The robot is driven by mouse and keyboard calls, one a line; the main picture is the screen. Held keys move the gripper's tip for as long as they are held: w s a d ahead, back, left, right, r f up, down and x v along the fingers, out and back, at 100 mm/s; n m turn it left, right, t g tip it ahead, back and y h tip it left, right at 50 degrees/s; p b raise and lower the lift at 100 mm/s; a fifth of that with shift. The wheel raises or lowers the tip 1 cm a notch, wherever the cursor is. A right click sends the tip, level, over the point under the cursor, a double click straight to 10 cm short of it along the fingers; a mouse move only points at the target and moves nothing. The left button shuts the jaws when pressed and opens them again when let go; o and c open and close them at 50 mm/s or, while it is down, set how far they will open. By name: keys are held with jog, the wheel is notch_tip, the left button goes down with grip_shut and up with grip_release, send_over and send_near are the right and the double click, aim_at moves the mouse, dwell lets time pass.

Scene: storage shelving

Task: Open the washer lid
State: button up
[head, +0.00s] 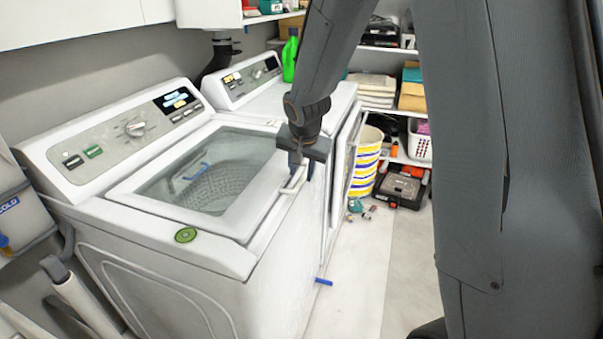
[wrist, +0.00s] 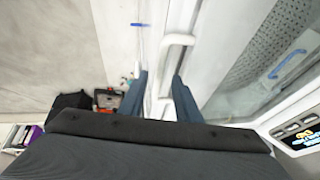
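The white top-load washer (head: 160,235) stands at the left in the head view. Its lid (head: 210,170) has a glass panel and lies down shut, with the drum basket showing through it. A white bar handle (head: 293,182) is on the lid's right edge; it also shows in the wrist view (wrist: 177,42). My gripper (head: 302,168) is at the handle, pointing down. In the wrist view my gripper's (wrist: 160,86) two dark fingers are apart, with the handle's near end between them in the picture. I cannot tell whether they touch it.
A second white machine (head: 262,95) stands beyond the washer, with a door (head: 343,165) ajar on its front. A striped basket (head: 365,165) and a black toolbox (head: 402,188) stand beyond it. Small items lie on the floor. The floor (head: 350,280) before the washer is mostly clear.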

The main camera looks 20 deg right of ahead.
jog(key=shift+x, duration=1)
grip_shut()
jog(key=shift+r, duration=0.1)
